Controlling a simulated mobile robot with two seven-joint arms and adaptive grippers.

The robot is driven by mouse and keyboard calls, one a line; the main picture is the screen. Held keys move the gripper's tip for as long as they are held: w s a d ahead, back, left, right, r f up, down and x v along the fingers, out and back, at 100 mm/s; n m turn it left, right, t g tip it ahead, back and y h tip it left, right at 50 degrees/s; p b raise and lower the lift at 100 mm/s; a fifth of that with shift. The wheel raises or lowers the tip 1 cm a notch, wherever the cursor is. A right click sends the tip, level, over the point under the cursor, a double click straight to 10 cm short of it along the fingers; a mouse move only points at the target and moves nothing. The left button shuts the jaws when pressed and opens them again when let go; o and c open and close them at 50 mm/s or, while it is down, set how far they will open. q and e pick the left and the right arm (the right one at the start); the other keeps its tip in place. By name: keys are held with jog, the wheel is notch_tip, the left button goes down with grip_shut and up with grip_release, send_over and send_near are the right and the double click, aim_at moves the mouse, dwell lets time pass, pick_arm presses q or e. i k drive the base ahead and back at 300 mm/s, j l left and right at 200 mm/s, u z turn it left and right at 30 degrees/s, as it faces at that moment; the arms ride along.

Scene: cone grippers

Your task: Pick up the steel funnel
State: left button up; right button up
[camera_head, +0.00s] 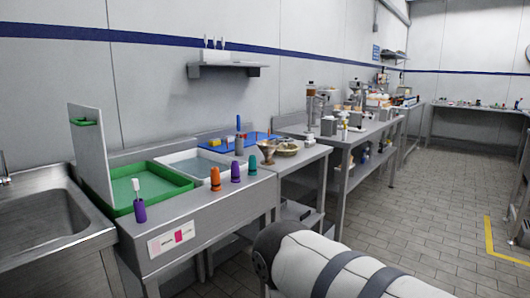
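A small cone-shaped metallic vessel (267,147), wide at the top and narrow below, stands on the steel side table right of the sink counter. It looks like the steel funnel, but its tint is brownish and it is too small to be sure. A shallow tan bowl (288,149) is close beside it on the right. Neither of my grippers is in view. A white arm link of mine with dark bands fills the bottom centre right, well in front of the tables.
Orange and purple cone-shaped pieces (236,171) stand along the counter's front edge. Behind them are a green tray (177,180), a white tray and a blue tray (262,136). A cluttered workbench (372,134) stands farther right. The tiled floor (445,200) on the right is clear.

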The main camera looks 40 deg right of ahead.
aim_at(267, 147)
jog(key=i+l+u, duration=0.1)
jog(key=l, duration=0.75)
jog(key=l+u, duration=0.1)
jog(key=l, duration=0.7)
jog(key=i, duration=0.05)
